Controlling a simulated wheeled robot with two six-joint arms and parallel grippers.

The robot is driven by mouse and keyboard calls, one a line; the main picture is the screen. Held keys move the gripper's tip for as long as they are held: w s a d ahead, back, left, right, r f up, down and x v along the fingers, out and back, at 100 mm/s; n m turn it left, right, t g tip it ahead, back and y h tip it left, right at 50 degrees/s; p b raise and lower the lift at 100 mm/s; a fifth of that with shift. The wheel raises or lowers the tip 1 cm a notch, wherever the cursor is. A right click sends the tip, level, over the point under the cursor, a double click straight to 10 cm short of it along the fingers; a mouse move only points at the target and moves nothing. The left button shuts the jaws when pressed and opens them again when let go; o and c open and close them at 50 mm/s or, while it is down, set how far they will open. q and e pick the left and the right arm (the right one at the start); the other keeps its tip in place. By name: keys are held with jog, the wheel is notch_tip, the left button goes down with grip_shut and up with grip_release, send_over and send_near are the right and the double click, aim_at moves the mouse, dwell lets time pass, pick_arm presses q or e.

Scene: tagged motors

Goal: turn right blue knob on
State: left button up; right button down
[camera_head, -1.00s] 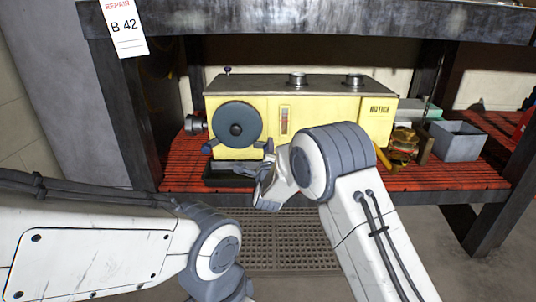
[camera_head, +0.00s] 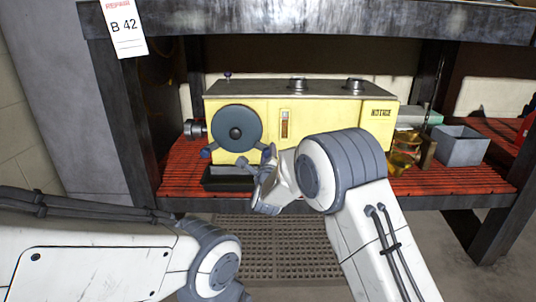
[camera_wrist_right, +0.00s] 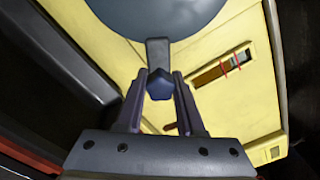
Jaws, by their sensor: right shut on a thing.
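A yellow machine (camera_head: 330,120) sits on the shelf with a big grey disc (camera_head: 236,128) on its front. A blue knob (camera_head: 206,152) shows at the disc's lower left. My right gripper (camera_head: 256,158) is at the disc's lower right, in front of the machine. In the right wrist view the right blue knob (camera_wrist_right: 160,86) hangs on a grey stem below the disc, between the two fingers of my right gripper (camera_wrist_right: 158,92), which is shut on it. In the head view this knob is largely hidden by the gripper. My left gripper is out of view; only its arm shows.
A black tray (camera_head: 222,179) lies under the disc, close to my right gripper. A brass part (camera_head: 402,163) and a grey box (camera_head: 460,143) stand to the right on the red shelf (camera_head: 450,180). A dark beam (camera_head: 320,24) crosses above.

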jog(key=shift+f, duration=0.1)
jog(key=c, duration=0.8)
grip_release()
jog(key=s+p, duration=0.4)
jog(key=s, duration=0.6)
jog(key=shift+s+p, duration=0.3)
jog(key=shift+p, duration=0.1)
